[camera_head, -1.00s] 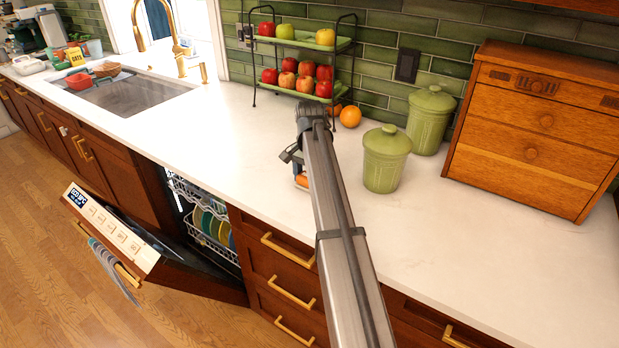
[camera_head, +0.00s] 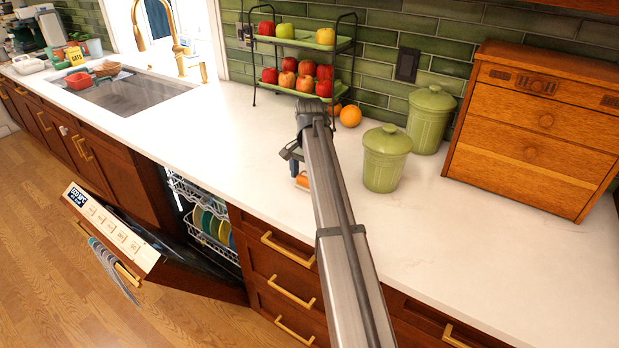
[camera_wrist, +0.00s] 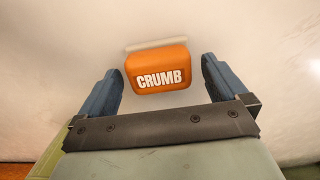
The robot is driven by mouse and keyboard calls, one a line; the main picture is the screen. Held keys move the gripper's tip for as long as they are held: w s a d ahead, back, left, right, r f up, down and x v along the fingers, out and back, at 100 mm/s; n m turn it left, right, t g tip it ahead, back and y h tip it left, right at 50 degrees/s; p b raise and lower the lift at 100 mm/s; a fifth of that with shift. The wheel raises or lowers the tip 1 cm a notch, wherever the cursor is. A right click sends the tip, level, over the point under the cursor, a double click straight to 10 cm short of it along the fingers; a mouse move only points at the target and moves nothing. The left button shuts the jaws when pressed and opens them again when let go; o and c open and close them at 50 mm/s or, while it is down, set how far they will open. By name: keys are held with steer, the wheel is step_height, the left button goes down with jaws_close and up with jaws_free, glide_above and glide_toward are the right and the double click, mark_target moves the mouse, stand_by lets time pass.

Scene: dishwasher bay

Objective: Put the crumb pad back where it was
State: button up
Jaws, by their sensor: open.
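The crumb pad (camera_wrist: 158,72) is an orange block with white "CRUMB" lettering and a pale strip along its far edge. It lies on the white counter. In the head view only a bit of its orange (camera_head: 303,181) shows beside my arm. My gripper (camera_wrist: 162,80) is open, with one blue finger on each side of the pad and a visible gap at both. In the head view my gripper (camera_head: 297,165) is largely hidden by my arm, above the counter left of the green canisters.
Two green canisters (camera_head: 385,162) stand right of my arm, with a wooden drawer box (camera_head: 530,150) beyond. A two-tier fruit rack (camera_head: 305,40) and an orange (camera_head: 350,116) stand behind. The dishwasher door (camera_head: 110,232) hangs open below. The counter toward the sink (camera_head: 125,95) is clear.

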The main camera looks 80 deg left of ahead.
step_height(320, 180, up, 11)
steer(key=shift+r, duration=0.2)
stand_by(0.7)
